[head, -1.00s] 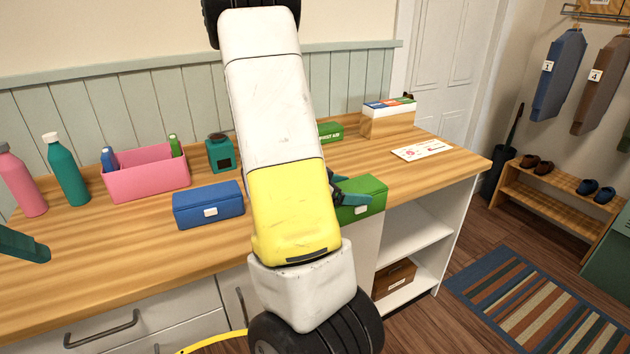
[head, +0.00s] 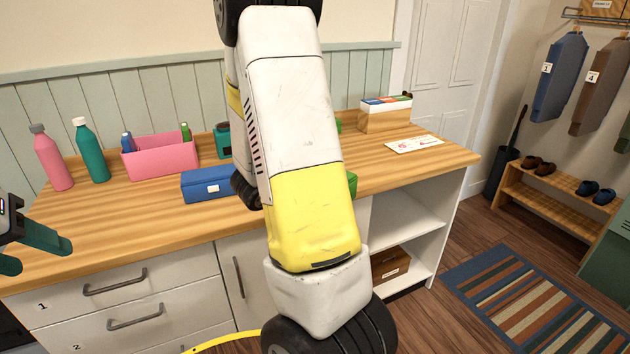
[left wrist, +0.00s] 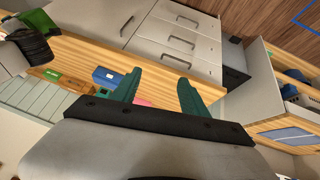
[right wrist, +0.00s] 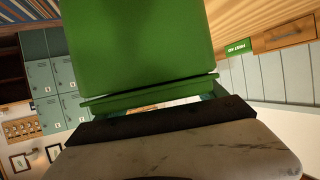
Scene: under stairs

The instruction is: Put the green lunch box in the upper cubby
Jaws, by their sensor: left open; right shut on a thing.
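The green lunch box (right wrist: 140,45) fills much of the right wrist view, shut in my right gripper (right wrist: 150,103). In the head view only a green sliver of the lunch box (head: 353,184) shows past my right arm, which hides the right gripper. The upper cubby (head: 405,222) is an open, empty-looking white compartment at the right end of the counter unit, below the top. My left gripper (head: 42,250) is open and empty above the counter's left end. Its spread teal fingers also show in the left wrist view (left wrist: 158,90).
The wooden counter (head: 120,215) holds a blue box (head: 207,184), a pink bin (head: 160,160), two bottles and a wooden organizer (head: 385,117). The lower cubby holds a brown box (head: 388,264). A striped rug (head: 530,290) and shoe bench (head: 555,190) are at right.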

